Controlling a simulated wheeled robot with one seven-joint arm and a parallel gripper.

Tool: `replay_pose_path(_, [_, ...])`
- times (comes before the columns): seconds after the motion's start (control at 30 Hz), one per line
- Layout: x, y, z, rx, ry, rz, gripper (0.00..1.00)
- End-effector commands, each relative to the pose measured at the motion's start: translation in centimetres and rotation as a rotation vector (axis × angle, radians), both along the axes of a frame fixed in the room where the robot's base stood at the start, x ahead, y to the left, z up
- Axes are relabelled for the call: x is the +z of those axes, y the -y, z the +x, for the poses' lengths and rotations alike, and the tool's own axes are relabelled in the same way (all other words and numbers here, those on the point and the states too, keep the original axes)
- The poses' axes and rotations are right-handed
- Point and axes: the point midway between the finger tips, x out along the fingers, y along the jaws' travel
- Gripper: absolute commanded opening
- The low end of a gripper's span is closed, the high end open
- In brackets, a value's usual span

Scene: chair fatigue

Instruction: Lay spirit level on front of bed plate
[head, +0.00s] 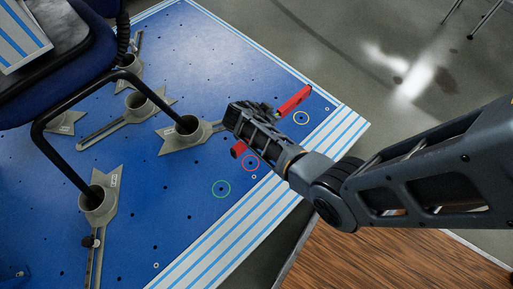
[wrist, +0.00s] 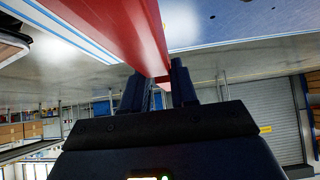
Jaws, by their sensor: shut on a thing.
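The red spirit level (head: 295,101) is above or on the front part of the blue bed plate (head: 150,205), near its striped edge. My gripper (head: 250,118) is shut on it around its middle and hides that part. One red end sticks out on each side of the gripper. In the wrist view the red level (wrist: 125,28) runs from top left down to between the two dark fingers of my gripper (wrist: 158,82). I cannot tell whether the level touches the plate.
A chair (head: 50,95) with dark tubular legs stands on the plate, its legs in grey clamps (head: 181,134). Grey floor (head: 400,75) lies beyond the plate.

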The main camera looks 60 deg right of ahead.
Motion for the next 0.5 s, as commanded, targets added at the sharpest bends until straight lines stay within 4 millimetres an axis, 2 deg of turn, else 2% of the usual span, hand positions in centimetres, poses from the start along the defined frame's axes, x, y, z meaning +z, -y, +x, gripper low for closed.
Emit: replay_pose_path(0.5, [-5.9,-9.5,-1.1,0.005,-0.002,-0.001,0.00])
